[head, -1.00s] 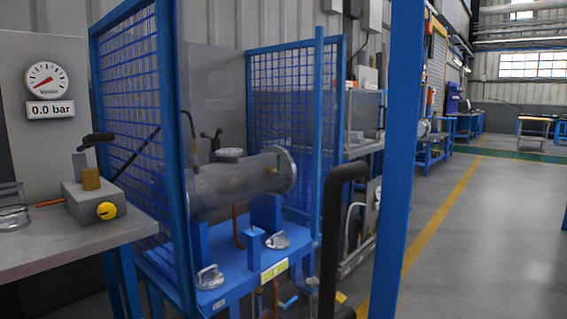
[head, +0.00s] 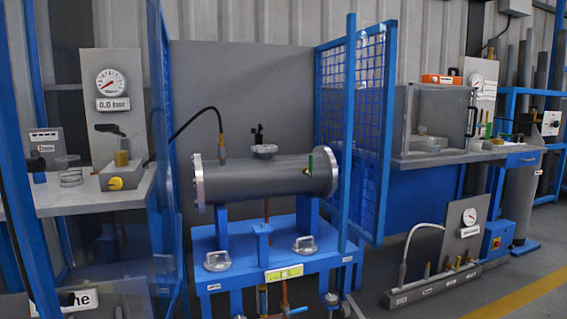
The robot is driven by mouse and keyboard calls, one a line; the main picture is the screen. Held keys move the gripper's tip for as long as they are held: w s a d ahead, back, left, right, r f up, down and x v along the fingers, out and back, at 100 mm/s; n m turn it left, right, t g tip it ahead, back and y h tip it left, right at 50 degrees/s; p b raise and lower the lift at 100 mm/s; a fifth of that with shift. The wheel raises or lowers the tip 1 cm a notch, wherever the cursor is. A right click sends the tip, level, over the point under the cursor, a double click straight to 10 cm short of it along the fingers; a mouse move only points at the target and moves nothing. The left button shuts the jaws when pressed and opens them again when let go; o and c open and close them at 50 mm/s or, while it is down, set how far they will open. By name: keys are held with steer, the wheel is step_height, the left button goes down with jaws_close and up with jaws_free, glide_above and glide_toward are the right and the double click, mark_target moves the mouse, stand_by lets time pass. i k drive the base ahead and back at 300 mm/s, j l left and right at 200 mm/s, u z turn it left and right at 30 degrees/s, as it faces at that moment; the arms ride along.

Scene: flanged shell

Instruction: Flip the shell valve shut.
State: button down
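The shell (head: 265,180) is a grey horizontal cylinder with a bolted flange at each end, resting on a blue stand (head: 275,258) inside a mesh cage. A small valve with a green handle (head: 310,163) sits on the shell near its right flange; the handle points roughly upward. A black-topped fitting (head: 258,135) stands on top of the shell. Below the stand, a blue lever (head: 295,311) shows on copper-coloured pipework, partly cut off by the frame. I cannot tell which of these is the shell valve. My gripper is not in view.
A blue mesh panel (head: 368,130) and post stand right of the shell. A clear panel (head: 105,250) is at the left front. A grey bench (head: 95,195) with a gauge (head: 110,82) is at left. Open floor (head: 520,285) lies at lower right.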

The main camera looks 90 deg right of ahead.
mark_target(309, 172)
steer(key=k+l+u, duration=0.15)
steer(key=u, duration=0.3)
steer(key=k+l+u, duration=0.1)
steer(key=k+u, duration=0.15)
steer(key=u, duration=0.25)
steer(key=k+u, duration=0.25)
steer(key=u, duration=0.2)
steer(key=k+u, duration=0.2)
steer(key=u, duration=0.3)
steer(key=k+j+u, duration=0.2)
steer(key=u, duration=0.25)
steer(key=k+l+u, duration=0.2)
steer(key=u, duration=0.3)
steer(key=k+l+u, duration=0.1)
steer(key=k+u, duration=0.6)
steer(key=u, duration=0.25)
steer(key=k+j+u, duration=0.15)
steer(key=u, duration=0.3)
steer(key=k+u, duration=0.15)
steer(key=u, duration=3.5)
